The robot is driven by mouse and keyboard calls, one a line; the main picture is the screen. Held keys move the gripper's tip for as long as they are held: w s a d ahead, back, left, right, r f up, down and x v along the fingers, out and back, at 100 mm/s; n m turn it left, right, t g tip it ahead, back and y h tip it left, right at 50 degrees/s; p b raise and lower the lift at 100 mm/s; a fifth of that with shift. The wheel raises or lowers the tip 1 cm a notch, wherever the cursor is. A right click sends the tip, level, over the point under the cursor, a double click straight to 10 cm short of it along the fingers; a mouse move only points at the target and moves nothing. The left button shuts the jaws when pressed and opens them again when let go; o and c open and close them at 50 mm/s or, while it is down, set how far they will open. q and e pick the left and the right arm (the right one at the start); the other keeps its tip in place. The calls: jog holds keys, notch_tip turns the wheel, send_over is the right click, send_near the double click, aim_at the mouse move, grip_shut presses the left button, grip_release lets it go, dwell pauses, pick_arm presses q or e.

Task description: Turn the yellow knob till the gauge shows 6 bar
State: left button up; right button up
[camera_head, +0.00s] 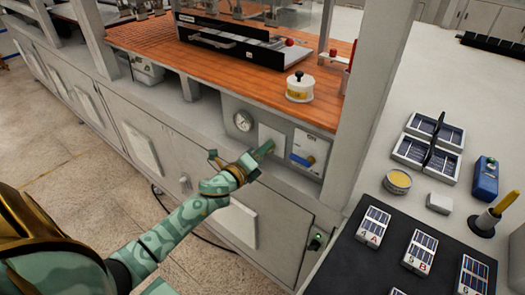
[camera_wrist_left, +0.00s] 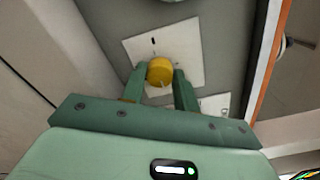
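The yellow knob (camera_wrist_left: 160,71) sits on a white square plate (camera_wrist_left: 185,50) with a dark mark above the knob. My left gripper (camera_wrist_left: 160,75) has one finger on each side of the knob, and both fingers appear to touch it. In the head view my left gripper (camera_head: 267,148) reaches the plate on the bench's front panel and hides the knob. The round gauge (camera_head: 242,121) is on the same panel, up and left of the plate. Its needle is too small to read. My right gripper is not in view.
A white box with a blue part (camera_head: 308,152) is on the panel right of the plate. The orange-brown bench top (camera_head: 245,75) overhangs the panel, with a white pot (camera_head: 300,89) on it. A white post stands to the right, beside a table with a black mat (camera_head: 385,262).

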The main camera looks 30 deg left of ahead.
pick_arm(q)
jog(key=o, duration=0.4)
jog(key=shift+c, duration=0.2)
jog(key=s+a, duration=0.1)
jog(key=s, duration=1.5)
jog(key=shift+s, duration=0.2)
jog(key=shift+a, duration=0.1)
